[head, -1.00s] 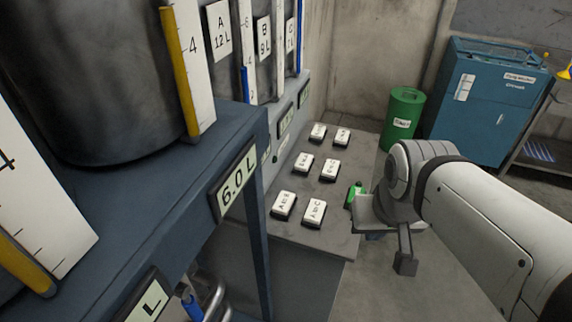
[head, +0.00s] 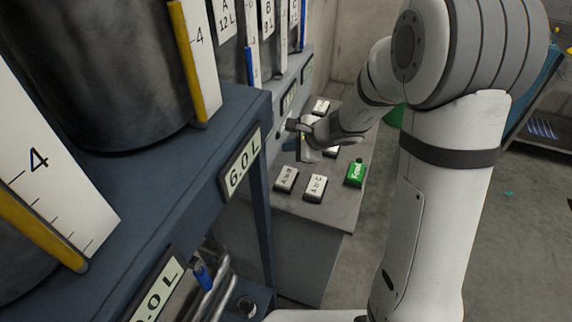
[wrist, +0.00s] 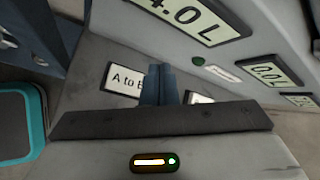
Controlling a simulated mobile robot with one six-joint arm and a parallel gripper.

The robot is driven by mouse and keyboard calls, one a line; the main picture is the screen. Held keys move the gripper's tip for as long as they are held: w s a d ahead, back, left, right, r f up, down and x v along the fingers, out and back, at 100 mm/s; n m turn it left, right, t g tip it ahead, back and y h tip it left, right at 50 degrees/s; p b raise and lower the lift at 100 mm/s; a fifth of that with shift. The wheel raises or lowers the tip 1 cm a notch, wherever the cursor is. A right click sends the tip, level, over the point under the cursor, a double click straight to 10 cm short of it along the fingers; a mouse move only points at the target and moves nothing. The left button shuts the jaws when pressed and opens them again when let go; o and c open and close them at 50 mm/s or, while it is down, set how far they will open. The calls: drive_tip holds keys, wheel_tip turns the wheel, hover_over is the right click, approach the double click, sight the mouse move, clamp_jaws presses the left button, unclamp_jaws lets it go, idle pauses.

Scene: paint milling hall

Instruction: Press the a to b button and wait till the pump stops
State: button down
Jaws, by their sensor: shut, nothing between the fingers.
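The A to B button (head: 286,179) is a white labelled key at the near left of the grey button panel (head: 335,212). The A to C button (head: 316,187) is beside it on the right. My gripper (head: 308,152) is shut and empty, above the panel and behind these two buttons in the head view. In the wrist view, its closed blue fingers (wrist: 160,85) cover the right end of the A to B label (wrist: 125,79). I cannot tell any contact. The pump is not identifiable.
A display reading 4.0 L (wrist: 200,22) and a green lamp (wrist: 198,61) are on the wall beside the panel. A green button (head: 355,172) sits on the panel's right. The blue tank stand (head: 190,165), with a 6.0 L display (head: 240,163), stands close on the left.

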drive_tip(key=shift+w+f+m, duration=0.35)
drive_tip(key=shift+f+m, duration=0.05)
drive_tip(key=b, duration=0.5)
hover_over(290, 177)
wheel_tip(290, 177, down, 8)
drive_tip(key=shift+r, duration=0.25)
drive_tip(key=shift+f+b, duration=0.65)
drive_tip(key=shift+b, duration=0.35)
drive_tip(key=shift+f, duration=0.1)
idle(0.8)
drive_tip(key=shift+s+f+b, duration=0.1)
drive_tip(key=shift+f+b, duration=0.25)
drive_tip(key=shift+b, duration=0.4)
